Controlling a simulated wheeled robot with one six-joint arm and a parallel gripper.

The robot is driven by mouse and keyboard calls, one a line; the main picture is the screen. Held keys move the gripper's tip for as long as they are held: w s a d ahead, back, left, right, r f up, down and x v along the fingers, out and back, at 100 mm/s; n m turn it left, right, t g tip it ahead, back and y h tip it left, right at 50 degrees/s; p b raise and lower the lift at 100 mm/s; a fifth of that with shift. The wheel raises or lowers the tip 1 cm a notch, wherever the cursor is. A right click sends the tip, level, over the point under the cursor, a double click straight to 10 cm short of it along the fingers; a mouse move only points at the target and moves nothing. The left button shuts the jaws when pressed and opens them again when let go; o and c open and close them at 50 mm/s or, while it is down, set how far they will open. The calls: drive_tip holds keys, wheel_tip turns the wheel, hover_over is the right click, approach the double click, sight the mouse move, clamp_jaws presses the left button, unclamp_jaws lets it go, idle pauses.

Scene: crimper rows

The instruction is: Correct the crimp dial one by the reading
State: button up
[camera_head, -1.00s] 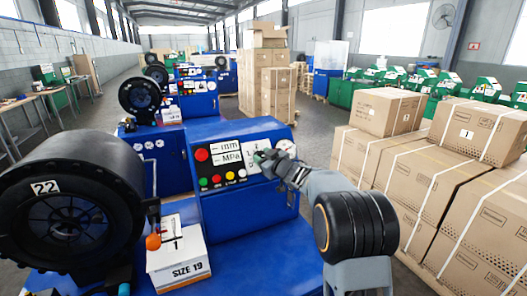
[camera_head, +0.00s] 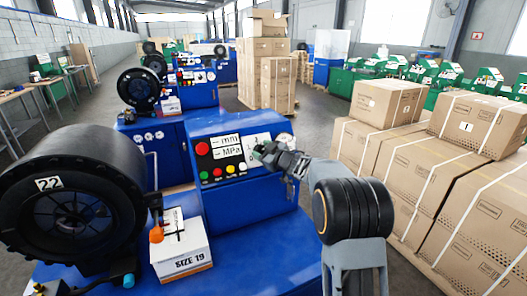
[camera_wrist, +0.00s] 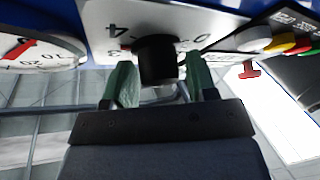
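The crimp dial is a black round knob (camera_wrist: 157,60) on a white plate with numbers such as 4 and 3, seen in the wrist view. Narrow gaps seem to show between fingers and knob. The knob's pointer cannot be made out. The mm and MPa displays (camera_head: 229,147) show only dashes.
A round gauge (camera_wrist: 35,52) with a red needle is beside the dial plate. A large red button (camera_head: 202,149) and several small coloured buttons are on the panel. Cartons (camera_head: 450,190) stand right.

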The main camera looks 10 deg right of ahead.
drive_tip(key=shift+o, duration=0.9)
drive_tip(key=shift+d, duration=0.15)
drive_tip(key=b+v, duration=0.2)
drive_tip(key=v, duration=1.1)
drive_tip(key=shift+s+b, duration=0.3)
drive_tip(key=shift+b, duration=0.1)
drive_tip(key=shift+d, duration=0.25)
